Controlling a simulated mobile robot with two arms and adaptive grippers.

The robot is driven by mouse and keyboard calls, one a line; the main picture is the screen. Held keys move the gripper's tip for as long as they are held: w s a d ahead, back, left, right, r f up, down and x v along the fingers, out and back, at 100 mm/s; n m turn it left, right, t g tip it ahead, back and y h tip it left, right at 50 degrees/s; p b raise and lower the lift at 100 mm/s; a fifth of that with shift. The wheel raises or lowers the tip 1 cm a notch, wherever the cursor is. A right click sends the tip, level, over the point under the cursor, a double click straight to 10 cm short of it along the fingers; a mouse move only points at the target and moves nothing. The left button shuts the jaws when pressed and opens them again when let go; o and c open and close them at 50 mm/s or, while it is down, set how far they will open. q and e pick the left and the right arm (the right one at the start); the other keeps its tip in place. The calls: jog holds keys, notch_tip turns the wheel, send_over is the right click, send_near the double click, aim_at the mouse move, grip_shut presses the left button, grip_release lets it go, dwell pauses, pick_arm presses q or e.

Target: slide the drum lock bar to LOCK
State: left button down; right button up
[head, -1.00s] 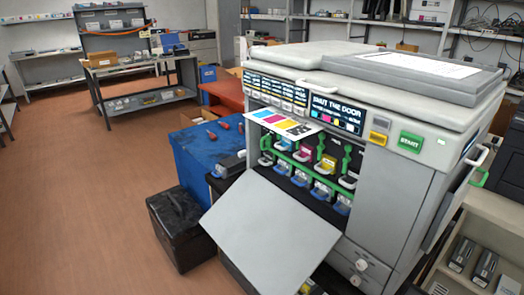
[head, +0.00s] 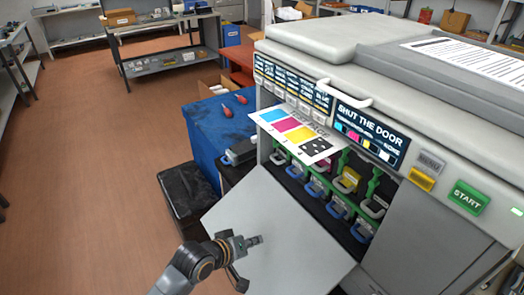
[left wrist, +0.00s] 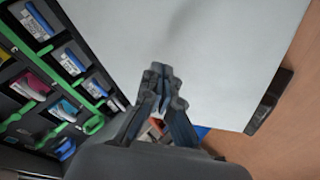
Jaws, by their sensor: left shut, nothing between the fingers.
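The printer (head: 420,225) stands with its front door (head: 275,225) folded down, showing a bay of colour cartridges with blue handles (head: 340,207). Green bar parts (head: 372,186) run along the cartridge rows; I cannot tell which is the drum lock bar, and no LOCK mark is legible. In the left wrist view, green strips (left wrist: 84,92) run between the cartridges at the left. My left gripper (head: 257,240) is shut and empty, over the open door and apart from the bay. It also shows in the left wrist view (left wrist: 160,75). My right gripper is out of view.
A printed colour sheet (head: 299,133) sticks out above the bay and covers part of it. A blue-covered table (head: 205,130) with red-handled tools and a black bin (head: 187,195) stand left of the printer. Open floor (head: 90,200) lies farther left.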

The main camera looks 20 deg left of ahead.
pick_arm(q)
jog(key=w+a+r+n+t+h, duration=0.1)
jog(key=w+a+r+n+t, duration=0.15)
jog(key=w+r+n, duration=0.55)
jog(key=t+h, duration=0.1)
jog(key=t, duration=0.2)
send_near(277, 146)
jog(key=shift+n, duration=0.3)
jog(key=shift+w+d+r+b, duration=0.1)
jog(key=shift+w+d+b, duration=0.7)
jog(key=shift+w, duration=0.35)
jog(key=shift+w+d+r+b, duration=0.1)
jog(key=shift+w+d+b, duration=0.65)
jog(key=shift+w, duration=0.4)
jog(key=shift+w+d+r+b, duration=0.1)
jog(key=shift+w+d+b, duration=0.65)
jog(key=shift+w, duration=0.4)
jog(key=shift+a, duration=0.15)
